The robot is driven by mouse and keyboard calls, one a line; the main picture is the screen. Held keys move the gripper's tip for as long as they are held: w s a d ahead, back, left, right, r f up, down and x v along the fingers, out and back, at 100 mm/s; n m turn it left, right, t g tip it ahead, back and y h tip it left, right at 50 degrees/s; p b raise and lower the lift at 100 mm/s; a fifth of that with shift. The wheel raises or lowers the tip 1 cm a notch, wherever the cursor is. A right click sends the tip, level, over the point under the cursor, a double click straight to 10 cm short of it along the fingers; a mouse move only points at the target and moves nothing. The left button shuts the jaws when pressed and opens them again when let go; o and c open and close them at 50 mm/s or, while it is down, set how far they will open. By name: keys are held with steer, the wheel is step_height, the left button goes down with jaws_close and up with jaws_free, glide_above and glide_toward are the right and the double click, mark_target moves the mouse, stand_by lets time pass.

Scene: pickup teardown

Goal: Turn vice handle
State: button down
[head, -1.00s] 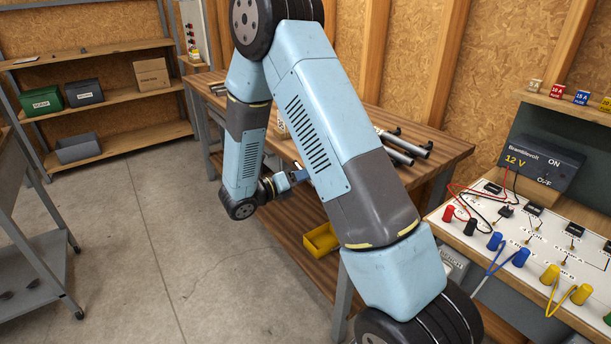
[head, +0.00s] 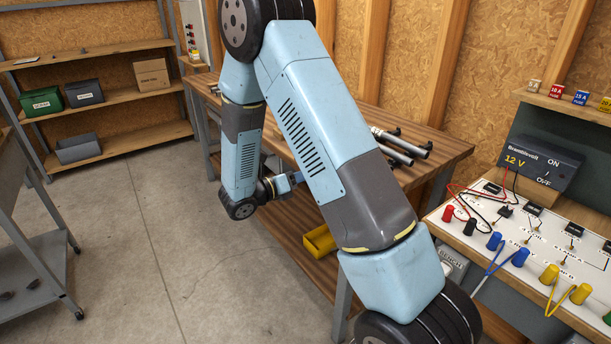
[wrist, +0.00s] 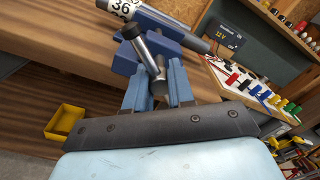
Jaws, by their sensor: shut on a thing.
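The vice (wrist: 177,50) is blue and fixed at the bench edge in the wrist view. It has a pipe with a white "36" label (wrist: 122,8) at its top. The vice handle (wrist: 146,55) is a steel rod with a dark knob at its upper end, slanting down to the right. My gripper (wrist: 157,76) has its two blue fingers on either side of the handle's lower part and is shut on it. In the head view my gripper (head: 290,181) is at the bench front, and my arm hides the vice and handle.
The wooden workbench (head: 450,150) carries several metal pipes (head: 400,145). A yellow bin (head: 319,241) sits on its lower shelf. An electrical test board (head: 490,225) with a 12 V supply (head: 541,160) stands at right. The concrete floor at left is open.

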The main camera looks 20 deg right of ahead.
steer(key=shift+f, duration=0.1)
steer(key=c, duration=1)
jaws_free()
steer(key=shift+w, duration=0.1)
steer(key=shift+a, duration=0.15)
steer(key=v, duration=1.3)
steer(key=shift+a, duration=0.3)
